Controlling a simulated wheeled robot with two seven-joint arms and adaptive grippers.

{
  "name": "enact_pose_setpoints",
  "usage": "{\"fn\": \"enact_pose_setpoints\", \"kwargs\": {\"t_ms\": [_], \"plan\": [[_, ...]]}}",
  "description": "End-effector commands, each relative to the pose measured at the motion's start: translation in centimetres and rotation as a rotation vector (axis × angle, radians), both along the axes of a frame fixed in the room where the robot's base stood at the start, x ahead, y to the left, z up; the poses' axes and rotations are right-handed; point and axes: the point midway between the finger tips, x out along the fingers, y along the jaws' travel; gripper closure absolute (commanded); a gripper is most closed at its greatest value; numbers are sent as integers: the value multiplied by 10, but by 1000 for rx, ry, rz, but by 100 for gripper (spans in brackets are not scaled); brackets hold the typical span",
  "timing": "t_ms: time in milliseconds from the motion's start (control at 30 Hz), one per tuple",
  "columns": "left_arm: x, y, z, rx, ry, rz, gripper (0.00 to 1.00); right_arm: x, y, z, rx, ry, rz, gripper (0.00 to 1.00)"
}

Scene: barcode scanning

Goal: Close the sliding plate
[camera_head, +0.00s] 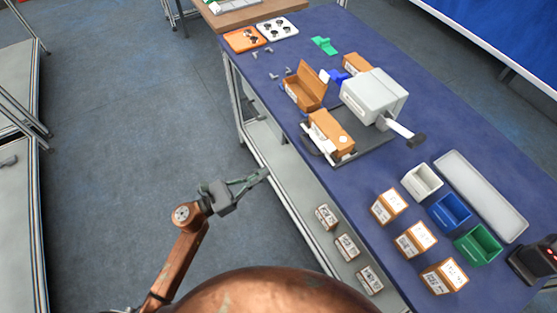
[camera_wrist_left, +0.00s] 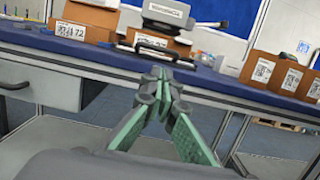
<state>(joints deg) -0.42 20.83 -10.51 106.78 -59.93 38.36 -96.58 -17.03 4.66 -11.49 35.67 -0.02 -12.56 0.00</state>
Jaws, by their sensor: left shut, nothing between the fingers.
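A grey boxy machine (camera_head: 375,97) stands on the blue table, with a dark flat plate (camera_head: 375,148) at its base; I cannot tell for certain which part slides. A brown box (camera_head: 331,133) sits at the plate's near left side, beside white parts at the table edge. In the left wrist view the machine (camera_wrist_left: 166,12) is straight ahead, with a black-handled part (camera_wrist_left: 150,50) low in front. My left gripper (camera_head: 264,173) is shut and empty, off the table's left edge and apart from the machine. Its green fingers (camera_wrist_left: 160,74) meet at the tips. My right gripper is out of view.
An open brown box (camera_head: 304,90) stands left of the machine. White, blue (camera_head: 449,212) and green bins and several labelled boxes (camera_head: 415,239) stand at the right. More boxes lie on the lower shelf (camera_head: 290,165). The floor around my left arm is clear.

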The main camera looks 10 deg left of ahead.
Motion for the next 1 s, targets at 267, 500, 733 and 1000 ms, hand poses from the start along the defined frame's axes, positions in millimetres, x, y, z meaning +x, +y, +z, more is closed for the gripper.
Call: {"fn": "enact_pose_setpoints", "kwargs": {"t_ms": [267, 500, 733, 1000], "plan": [[31, -40, 11, -4, 1, 0, 100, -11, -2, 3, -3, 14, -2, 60], [59, -77, 19, -6, 3, 2, 100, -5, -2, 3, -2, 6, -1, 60], [75, -99, 23, -6, 6, 2, 100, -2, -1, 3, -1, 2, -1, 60], [79, -103, 24, -5, 7, 2, 100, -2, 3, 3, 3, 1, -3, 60]]}}
